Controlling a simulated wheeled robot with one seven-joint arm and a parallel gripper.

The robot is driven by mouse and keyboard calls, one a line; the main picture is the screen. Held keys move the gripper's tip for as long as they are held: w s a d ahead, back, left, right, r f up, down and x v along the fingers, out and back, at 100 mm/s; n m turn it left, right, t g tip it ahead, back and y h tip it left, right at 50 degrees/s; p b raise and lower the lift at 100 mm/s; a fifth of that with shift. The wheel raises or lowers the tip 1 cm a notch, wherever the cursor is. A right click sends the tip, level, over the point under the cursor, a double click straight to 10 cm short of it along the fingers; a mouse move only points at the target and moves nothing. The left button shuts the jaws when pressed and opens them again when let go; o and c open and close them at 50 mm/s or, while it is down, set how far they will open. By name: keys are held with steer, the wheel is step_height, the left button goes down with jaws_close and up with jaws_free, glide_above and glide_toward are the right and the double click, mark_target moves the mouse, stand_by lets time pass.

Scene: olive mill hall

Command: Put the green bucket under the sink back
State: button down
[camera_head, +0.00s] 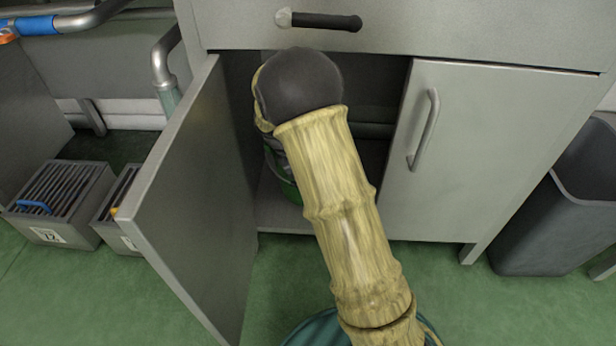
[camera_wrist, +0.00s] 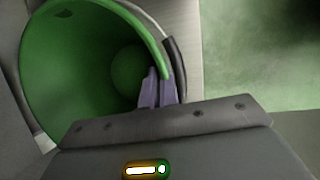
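The green bucket (camera_wrist: 55,65) fills the left of the wrist view, its open mouth and inside facing the camera. In the head view my arm reaches into the open cupboard (camera_head: 290,215). A small part of the green bucket (camera_head: 285,180) shows inside it, left of my arm. My arm's dark joint hides most of the bucket and the whole gripper there. I cannot tell whether the bucket rests on the cupboard floor.
The left cupboard door (camera_head: 195,200) stands open toward me, close left of my arm. The right door (camera_head: 485,150) is shut. A drawer with a dark handle (camera_head: 325,20) is above. Grey slatted boxes (camera_head: 60,195) stand at left, and a grey bin (camera_head: 560,215) at right.

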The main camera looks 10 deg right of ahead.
stand_by(0.3)
steer(key=c, duration=1.7)
jaws_free()
steer(key=shift+f, duration=0.1)
steer(key=shift+f+b, duration=0.3)
steer(key=shift+b, duration=0.6)
steer(key=p+v, duration=0.5)
steer(key=v, duration=0.1)
steer(key=shift+r, duration=0.3)
steer(key=shift+a+r+p, duration=0.35)
steer(key=shift+r+p, duration=0.25)
steer(key=shift+p, duration=0.1)
